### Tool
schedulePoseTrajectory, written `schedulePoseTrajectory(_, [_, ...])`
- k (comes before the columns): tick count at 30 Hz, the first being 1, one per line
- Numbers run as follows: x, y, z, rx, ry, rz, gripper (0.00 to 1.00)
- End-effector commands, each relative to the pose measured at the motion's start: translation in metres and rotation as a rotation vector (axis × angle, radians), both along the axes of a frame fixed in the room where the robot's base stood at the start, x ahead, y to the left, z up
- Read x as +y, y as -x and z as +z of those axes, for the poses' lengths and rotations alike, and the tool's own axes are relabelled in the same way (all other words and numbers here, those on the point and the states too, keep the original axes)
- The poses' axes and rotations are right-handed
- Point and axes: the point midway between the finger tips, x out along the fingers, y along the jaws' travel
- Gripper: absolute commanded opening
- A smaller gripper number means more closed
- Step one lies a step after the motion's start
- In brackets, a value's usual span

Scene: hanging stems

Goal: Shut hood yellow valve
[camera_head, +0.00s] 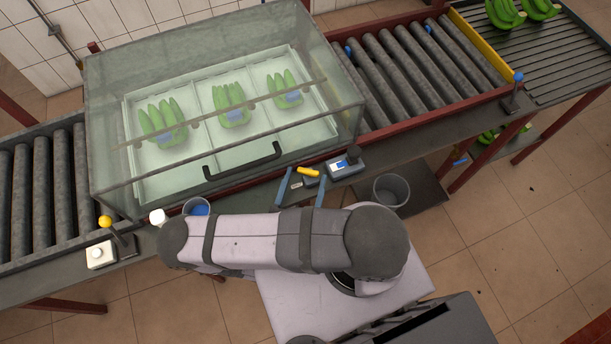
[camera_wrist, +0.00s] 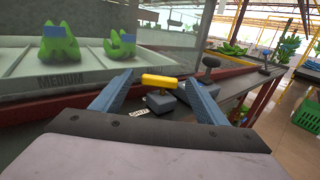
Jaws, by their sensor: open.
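The yellow valve (camera_head: 308,172) is a short yellow bar handle on a small grey base, on the ledge in front of the hood. In the wrist view, the yellow handle (camera_wrist: 160,81) lies crosswise ahead, with a small white label (camera_wrist: 139,112) beside its base. My gripper (camera_head: 304,186) is open and empty. Its two blue fingers (camera_wrist: 157,96) appear on either side of the valve in the wrist view, with no visible contact. The clear hood (camera_head: 225,95) is down over a white tray, with a black handle at its front.
A bucket (camera_head: 391,190) is further right. A blue-filled cup (camera_head: 196,207) is left, near my arm. A yellow-knobbed lever (camera_head: 106,222) is far left. Banana bunches (camera_head: 163,122) lie under the hood.

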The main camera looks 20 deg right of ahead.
Motion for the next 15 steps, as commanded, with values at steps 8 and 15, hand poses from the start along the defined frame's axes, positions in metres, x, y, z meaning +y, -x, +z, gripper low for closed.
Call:
schedulePoseTrajectory(8, [-0.0048, -0.0058, -0.0003, 0.000, -0.001, 0.000, 0.67])
schedulePoseTrajectory(15, [-0.0048, -0.0059, -0.0005, 0.000, -0.001, 0.001, 0.67])
